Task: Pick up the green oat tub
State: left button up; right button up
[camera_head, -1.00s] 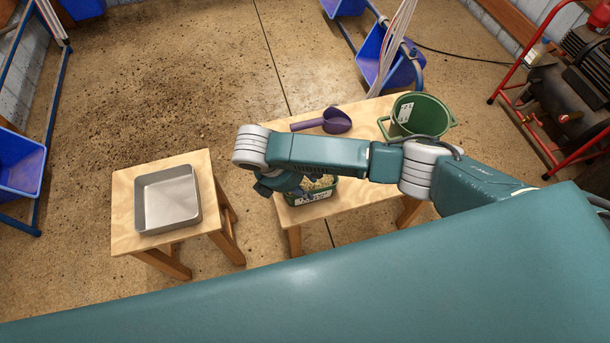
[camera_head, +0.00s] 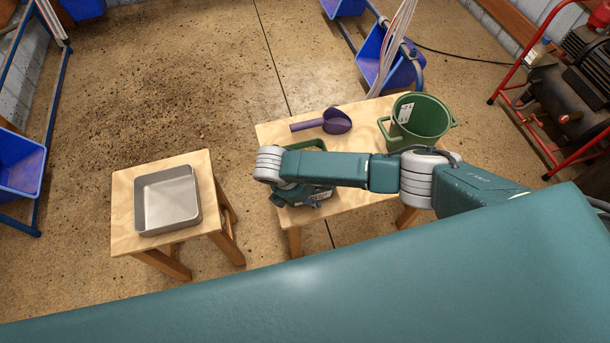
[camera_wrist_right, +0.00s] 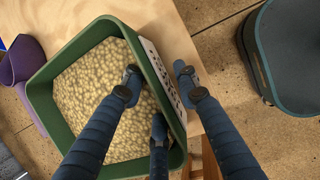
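The green oat tub (camera_wrist_right: 44,92) is a rectangular green tub filled with pale oats, with a white label on its right side in the right wrist view. In the head view the tub (camera_head: 313,143) stands on the right wooden table, mostly hidden under my right arm. My right gripper (camera_wrist_right: 158,80) is open at the tub's right wall. Its fingers straddle that wall, some over the oats inside and one outside. I cannot tell whether any finger touches the tub. In the head view the right gripper (camera_head: 303,194) is partly hidden by its own arm. My left gripper is not in view.
A grey metal tray (camera_head: 167,199) sits on a smaller table (camera_head: 122,213) at the left, with a gap between the tables.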

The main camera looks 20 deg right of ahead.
jog(key=shift+f, duration=0.25)
dwell(0.3)
jog(key=shift+c, duration=0.2)
grip_shut()
jog(key=shift+w+r, duration=0.1)
